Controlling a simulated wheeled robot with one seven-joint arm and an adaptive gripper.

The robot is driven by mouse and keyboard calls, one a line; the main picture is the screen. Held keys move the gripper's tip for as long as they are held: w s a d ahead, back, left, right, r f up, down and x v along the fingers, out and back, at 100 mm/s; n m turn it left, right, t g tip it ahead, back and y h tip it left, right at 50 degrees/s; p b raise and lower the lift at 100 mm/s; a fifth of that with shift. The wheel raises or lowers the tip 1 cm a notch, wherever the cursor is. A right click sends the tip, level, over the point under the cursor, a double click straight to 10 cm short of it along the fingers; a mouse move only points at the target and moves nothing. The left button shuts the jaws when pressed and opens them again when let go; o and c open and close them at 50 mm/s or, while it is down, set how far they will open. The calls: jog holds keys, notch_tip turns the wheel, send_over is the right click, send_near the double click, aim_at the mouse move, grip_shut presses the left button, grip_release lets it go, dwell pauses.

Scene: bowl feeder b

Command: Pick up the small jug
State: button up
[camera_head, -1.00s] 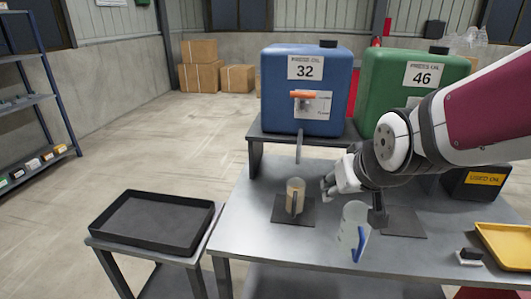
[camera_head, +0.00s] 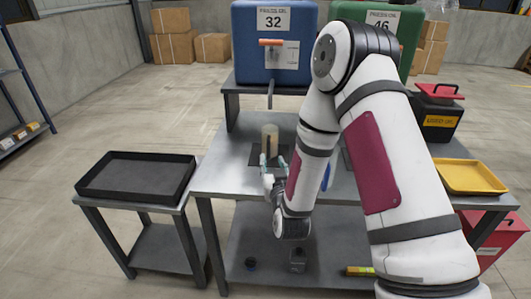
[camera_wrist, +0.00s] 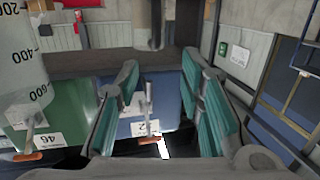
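The small jug (camera_head: 270,136) is a pale amber cylinder with a grey handle facing me. It stands upright on a dark mat (camera_head: 284,151) at the table's left side. My gripper (camera_head: 275,172) is open and empty, just in front of the jug on the near side. Its teal-padded fingers (camera_wrist: 160,105) are spread wide in the wrist view, which is upside down. There a grey upright bar, seemingly the jug's handle (camera_wrist: 155,24), shows at the top between the fingers. I cannot tell in the head view whether a finger touches the jug.
A larger graduated jug (camera_wrist: 20,62) stands close beside the gripper. Only its blue handle (camera_head: 327,178) shows past my arm. The blue tank (camera_head: 275,55) and its tap are behind the small jug. A black tray (camera_head: 135,177) on the left side table is empty.

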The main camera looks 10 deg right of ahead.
aim_at(269, 147)
jog(key=shift+s+f+t+h, duration=0.3)
jog(key=shift+s+f+t, duration=0.1)
jog(key=shift+s+f, duration=0.5)
jog(key=w, duration=0.5)
jog(key=w+d, duration=0.1)
jog(key=w, duration=0.2)
jog(key=shift+w+b, duration=0.1)
jog(key=shift+b, duration=0.2)
jog(key=shift+w+d+r, duration=0.1)
jog(key=shift+w+r, duration=0.05)
jog(key=shift+w, duration=1.2)
jog(key=shift+w+d+r, duration=0.1)
jog(key=shift+w, duration=1.25)
grip_shut()
